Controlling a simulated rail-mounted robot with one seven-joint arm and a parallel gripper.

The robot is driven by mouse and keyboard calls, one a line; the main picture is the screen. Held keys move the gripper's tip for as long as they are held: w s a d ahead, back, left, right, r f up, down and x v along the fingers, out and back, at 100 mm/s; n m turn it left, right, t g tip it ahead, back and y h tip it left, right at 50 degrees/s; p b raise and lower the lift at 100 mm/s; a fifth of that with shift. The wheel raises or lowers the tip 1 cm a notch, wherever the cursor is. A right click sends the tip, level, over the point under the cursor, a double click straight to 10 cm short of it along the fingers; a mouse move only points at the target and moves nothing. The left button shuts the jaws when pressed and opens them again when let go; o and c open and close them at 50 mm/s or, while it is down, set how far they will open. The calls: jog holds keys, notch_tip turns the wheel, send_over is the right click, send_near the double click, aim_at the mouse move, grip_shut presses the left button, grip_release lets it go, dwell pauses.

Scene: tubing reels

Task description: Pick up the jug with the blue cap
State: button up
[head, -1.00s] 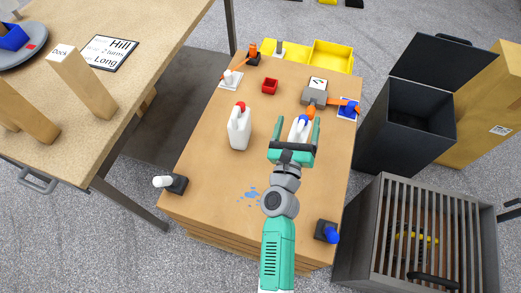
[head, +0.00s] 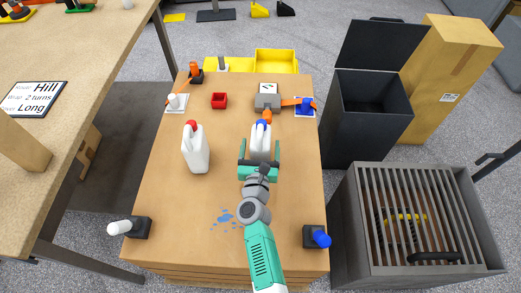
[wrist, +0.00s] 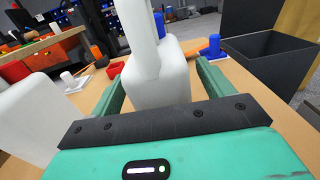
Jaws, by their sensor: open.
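The jug with the blue cap (head: 260,139) stands upright on the wooden table. It is white, and its lower part is hidden behind my gripper in the head view. In the wrist view the white jug body (wrist: 158,75) stands between my two green fingers, its top out of the picture. My gripper (head: 259,150) is open, with one finger on each side of the jug. I cannot tell whether either finger touches it. A similar white jug with a red cap (head: 195,148) stands upright to the left, and part of it shows in the wrist view (wrist: 32,125).
Behind the jug are a grey device (head: 268,101) with an orange arm, a red box (head: 219,100) and a blue peg (head: 306,106). Blue spots (head: 225,217) mark the tabletop. A dark bin (head: 365,125) stands right.

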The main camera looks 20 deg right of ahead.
jog(key=shift+w+d, duration=0.1)
jog(key=shift+w, duration=0.1)
jog(key=c, duration=1.7)
jog(key=shift+r+p, duration=1.6)
jog(key=shift+r, duration=0.45)
grip_shut()
jog(key=d+p+v, duration=0.1)
jog(key=p+v, duration=0.1)
jog(key=v, duration=0.6)
jog(key=s+d+r+p+v, duration=0.1)
jog(key=p+v, duration=0.1)
jog(key=v, duration=0.5)
jog(key=shift+s+p, duration=0.35)
jog(key=shift+s, duration=0.2)
